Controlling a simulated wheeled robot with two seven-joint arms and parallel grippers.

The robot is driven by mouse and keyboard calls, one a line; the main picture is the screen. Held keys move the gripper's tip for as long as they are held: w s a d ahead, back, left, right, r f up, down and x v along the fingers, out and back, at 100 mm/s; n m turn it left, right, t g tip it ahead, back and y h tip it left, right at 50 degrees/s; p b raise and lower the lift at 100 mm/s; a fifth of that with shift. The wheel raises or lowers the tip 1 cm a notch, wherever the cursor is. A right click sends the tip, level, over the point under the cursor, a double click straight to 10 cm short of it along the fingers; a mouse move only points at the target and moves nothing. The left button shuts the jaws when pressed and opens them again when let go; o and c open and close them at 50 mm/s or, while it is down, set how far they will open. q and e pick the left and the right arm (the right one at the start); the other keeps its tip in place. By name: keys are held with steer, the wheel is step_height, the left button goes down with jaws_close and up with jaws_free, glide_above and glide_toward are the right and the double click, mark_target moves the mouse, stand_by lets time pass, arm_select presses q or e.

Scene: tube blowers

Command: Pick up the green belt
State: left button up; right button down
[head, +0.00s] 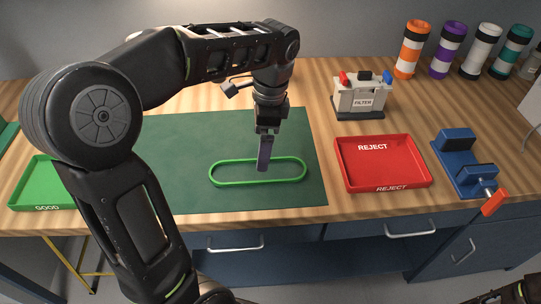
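The green belt (290,182) is a long closed loop lying flat on the dark green mat (190,130). My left gripper (263,168) points down over the belt, with its fingertips near the middle of the loop. The fingers overlap in the head view, so I cannot tell whether they are apart or closed, or whether they touch the belt's far strand. The near strand shows unobstructed in front of them.
A red REJECT tray (385,187) and a blue clamp (465,165) stand right of the mat. A green GOOD tray (40,190) is at the left. A FILTER box (362,98) and several banded cylinders, one orange (410,52), stand behind.

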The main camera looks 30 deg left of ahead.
arm_select(q)
steer(key=shift+s+a+f, duration=0.1)
steer(key=shift+s+f, duration=0.05)
steer(key=shift+f, duration=0.5)
steer(key=shift+s+f, duration=0.1)
steer(key=shift+f, duration=0.5)
steer(key=shift+s+a+f+p, duration=0.15)
steer(key=shift+f+p, duration=0.25)
steer(key=shift+f, duration=2.2)
steer(key=c, duration=1.5)
steer(key=shift+o, duration=0.2)
steer(key=shift+r, duration=0.1)
